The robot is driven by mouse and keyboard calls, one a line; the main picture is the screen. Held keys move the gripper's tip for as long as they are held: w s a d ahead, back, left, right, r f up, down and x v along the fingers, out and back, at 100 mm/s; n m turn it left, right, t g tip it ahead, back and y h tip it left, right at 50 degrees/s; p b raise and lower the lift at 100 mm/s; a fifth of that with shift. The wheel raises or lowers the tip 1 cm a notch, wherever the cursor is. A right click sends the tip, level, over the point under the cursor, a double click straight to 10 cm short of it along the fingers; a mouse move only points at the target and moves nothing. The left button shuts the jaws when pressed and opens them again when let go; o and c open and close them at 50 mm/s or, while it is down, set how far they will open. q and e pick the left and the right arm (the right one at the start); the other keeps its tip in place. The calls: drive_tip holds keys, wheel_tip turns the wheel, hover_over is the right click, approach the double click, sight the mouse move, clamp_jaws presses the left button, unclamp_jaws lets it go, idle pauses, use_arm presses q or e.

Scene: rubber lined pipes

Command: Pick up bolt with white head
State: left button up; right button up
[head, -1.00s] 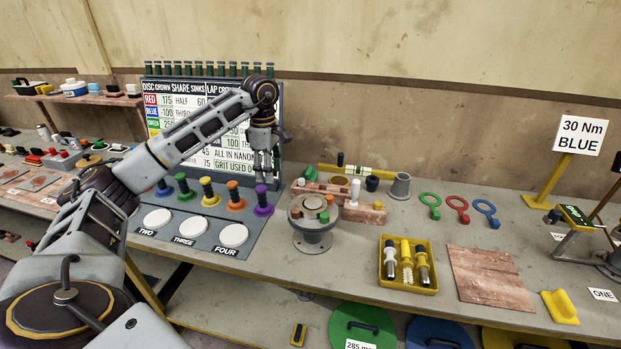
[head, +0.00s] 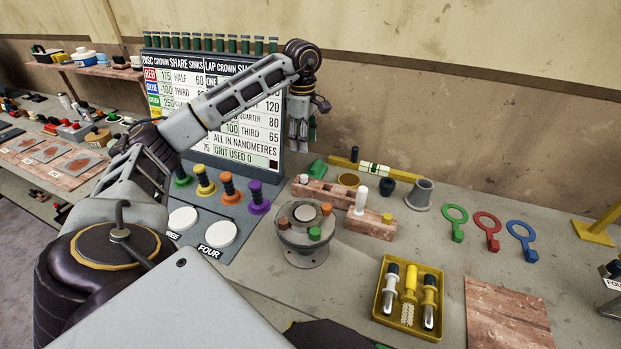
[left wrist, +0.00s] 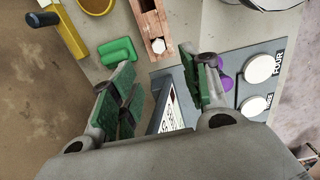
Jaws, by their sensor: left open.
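The bolt with white head (head: 361,190) stands upright at a reddish wooden block (head: 368,225) on the bench, right of the round grey flanged stand. My left gripper (head: 299,138) hangs fingers down, above and to the left of the bolt, near the board. In the left wrist view its green-padded fingers (left wrist: 165,76) are spread with nothing between them. My right gripper is not in view.
The grey flanged stand (head: 302,232) is left of the block, with a grey tapered pipe (head: 420,194) behind it. A yellow tray of tools (head: 408,299) lies in front. The lettered board (head: 215,110) stands behind my left arm. Green, red and blue rings lie to the right.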

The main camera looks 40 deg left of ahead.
use_arm(q)
hover_over(304, 177)
wheel_tip(304, 177, down, 7)
drive_tip(key=shift+f, duration=0.75)
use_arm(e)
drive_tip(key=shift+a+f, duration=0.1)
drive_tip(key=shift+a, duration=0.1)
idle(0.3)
